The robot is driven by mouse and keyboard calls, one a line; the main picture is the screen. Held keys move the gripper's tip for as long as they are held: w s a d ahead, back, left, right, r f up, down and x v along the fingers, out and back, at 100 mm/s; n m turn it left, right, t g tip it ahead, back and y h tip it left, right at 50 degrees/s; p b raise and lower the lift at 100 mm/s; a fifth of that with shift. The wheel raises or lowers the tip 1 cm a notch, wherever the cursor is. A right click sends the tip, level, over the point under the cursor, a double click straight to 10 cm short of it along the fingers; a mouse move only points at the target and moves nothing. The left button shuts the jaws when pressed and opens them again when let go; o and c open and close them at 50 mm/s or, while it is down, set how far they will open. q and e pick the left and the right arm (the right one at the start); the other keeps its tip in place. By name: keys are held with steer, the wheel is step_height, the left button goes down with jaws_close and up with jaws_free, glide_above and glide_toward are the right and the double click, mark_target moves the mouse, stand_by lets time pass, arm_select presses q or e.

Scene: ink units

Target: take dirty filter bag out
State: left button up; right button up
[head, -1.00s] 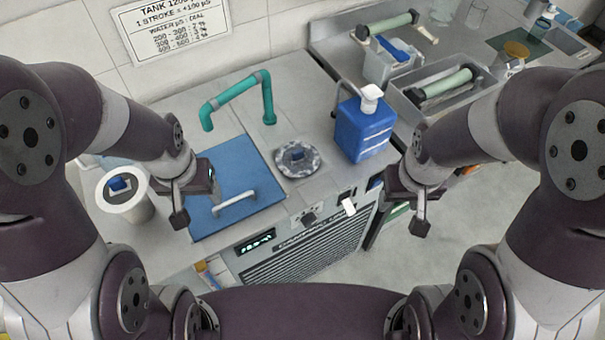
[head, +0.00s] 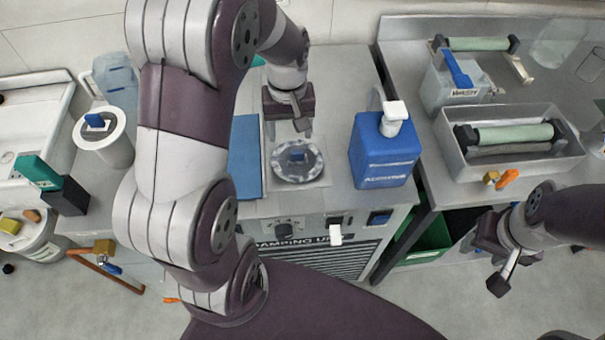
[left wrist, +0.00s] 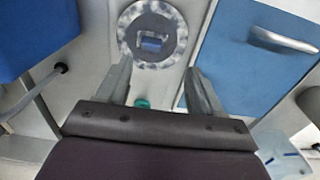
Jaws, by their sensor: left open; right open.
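A round, grey-and-white stained filter bag top (head: 303,174) with a small blue handle (head: 297,155) sits in the top of the damping unit (head: 345,205). I take it for the dirty filter bag; its lower part is hidden. My left gripper (head: 289,130) is open and empty above its far side. In the left wrist view, the stained top (left wrist: 133,52) and blue handle (left wrist: 152,43) lie ahead of the open fingers (left wrist: 159,65), with nothing between them. My right gripper (head: 496,268) is open and empty, low at the right, away from the unit.
A blue bottle (head: 385,155) stands right of the filter top. A blue lid (head: 245,150) lies left of it, partly behind my arm. A white cylinder with a blue handle (head: 110,150) stands further left. A grey tray with a green roller (head: 548,165) sits on the right counter.

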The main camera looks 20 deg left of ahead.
mark_target(297, 151)
arm_select(q)
steer(key=f, duration=0.5)
steer(key=w+d+f, duration=0.1)
steer(key=f, duration=0.2)
steer(key=shift+d+f, duration=0.1)
steer(key=shift+f, duration=0.25)
steer(key=shift+s, duration=0.1)
jaws_close()
